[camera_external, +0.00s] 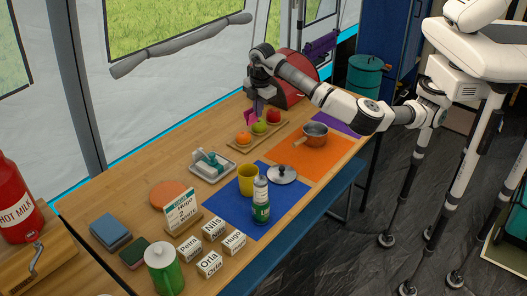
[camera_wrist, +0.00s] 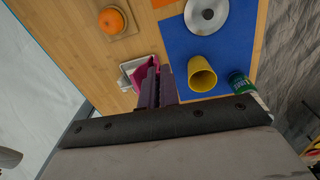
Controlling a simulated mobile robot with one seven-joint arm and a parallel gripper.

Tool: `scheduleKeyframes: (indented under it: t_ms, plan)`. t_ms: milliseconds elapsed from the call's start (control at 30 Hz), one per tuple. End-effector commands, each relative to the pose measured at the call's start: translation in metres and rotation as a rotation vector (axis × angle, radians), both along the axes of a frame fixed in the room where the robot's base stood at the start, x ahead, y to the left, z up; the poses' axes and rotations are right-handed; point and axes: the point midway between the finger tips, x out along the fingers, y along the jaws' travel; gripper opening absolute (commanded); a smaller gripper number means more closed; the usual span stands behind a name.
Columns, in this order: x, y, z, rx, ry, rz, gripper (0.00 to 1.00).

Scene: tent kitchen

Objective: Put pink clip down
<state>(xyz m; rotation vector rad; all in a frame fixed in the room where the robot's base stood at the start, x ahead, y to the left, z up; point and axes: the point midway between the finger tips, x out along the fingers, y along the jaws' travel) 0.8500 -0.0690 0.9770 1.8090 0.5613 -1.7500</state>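A wooden board (camera_external: 240,149) holds several fruits. A white tray (camera_external: 230,172) with small items lies in front of it. A saucepan (camera_external: 315,134) stands on an orange mat. A yellow cup (camera_external: 248,180) and green can are on the blue mat (camera_external: 222,207). Bare wood lies left of the tray.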

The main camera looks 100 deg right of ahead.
Motion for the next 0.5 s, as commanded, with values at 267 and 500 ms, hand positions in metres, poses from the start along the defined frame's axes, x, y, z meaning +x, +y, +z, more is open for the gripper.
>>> scheduleKeyframes:
  t_ms: [267, 500]
  plan:
    - [-0.042, 0.093, -0.001, -0.017, 0.009, 0.038, 0.00]
    - [-0.085, 0.156, 0.002, -0.018, -0.008, 0.070, 0.00]
